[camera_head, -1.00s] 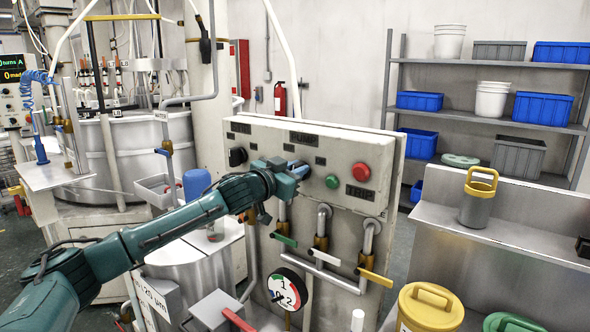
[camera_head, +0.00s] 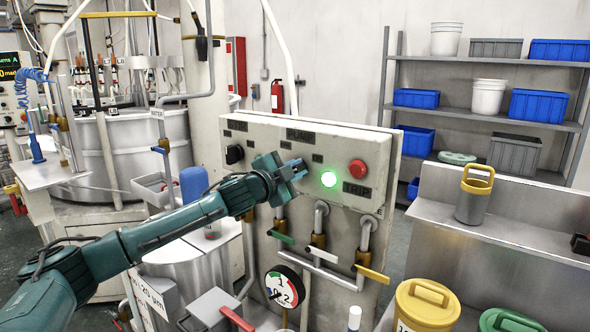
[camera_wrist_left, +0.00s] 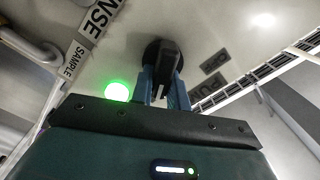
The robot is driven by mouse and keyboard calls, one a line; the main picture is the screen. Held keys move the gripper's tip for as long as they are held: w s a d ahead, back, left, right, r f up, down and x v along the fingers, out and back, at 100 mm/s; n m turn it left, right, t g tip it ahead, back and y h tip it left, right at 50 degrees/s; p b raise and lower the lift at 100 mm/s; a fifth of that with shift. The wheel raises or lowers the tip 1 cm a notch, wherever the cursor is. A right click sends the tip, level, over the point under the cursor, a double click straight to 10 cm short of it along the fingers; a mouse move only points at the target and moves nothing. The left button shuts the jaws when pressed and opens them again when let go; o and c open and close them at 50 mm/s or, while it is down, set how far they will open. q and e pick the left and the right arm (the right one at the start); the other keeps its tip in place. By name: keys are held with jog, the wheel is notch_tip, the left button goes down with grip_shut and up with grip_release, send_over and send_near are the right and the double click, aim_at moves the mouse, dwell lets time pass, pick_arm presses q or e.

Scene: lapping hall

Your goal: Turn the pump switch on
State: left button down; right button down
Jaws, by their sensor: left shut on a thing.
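The pump switch is a black rotary knob (camera_wrist_left: 162,58) on a round black base, mounted on the pale control panel (camera_head: 262,138). In the left wrist view the knob's bar stands between the two blue fingers of my left gripper (camera_wrist_left: 164,88), which is shut on it. In the head view my left gripper (camera_head: 299,169) reaches the panel front from the left and hides the knob. A green lamp (camera_head: 329,179) right of the gripper is lit brightly; its glow also shows in the left wrist view (camera_wrist_left: 118,92). My right gripper is not in view.
A red button (camera_head: 358,167) sits right of the lamp, and another black knob (camera_head: 235,154) sits at the panel's left. Pipes with coloured valve levers and a pressure gauge (camera_head: 283,287) are below. A steel bench with a grey yellow-handled can (camera_head: 472,202) stands at right.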

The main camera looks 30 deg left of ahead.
pick_arm(q)
jog(key=shift+r+m, duration=0.1)
jog(key=shift+m, duration=0.3)
jog(key=c, duration=1.4)
grip_release()
jog(key=shift+o, duration=0.2)
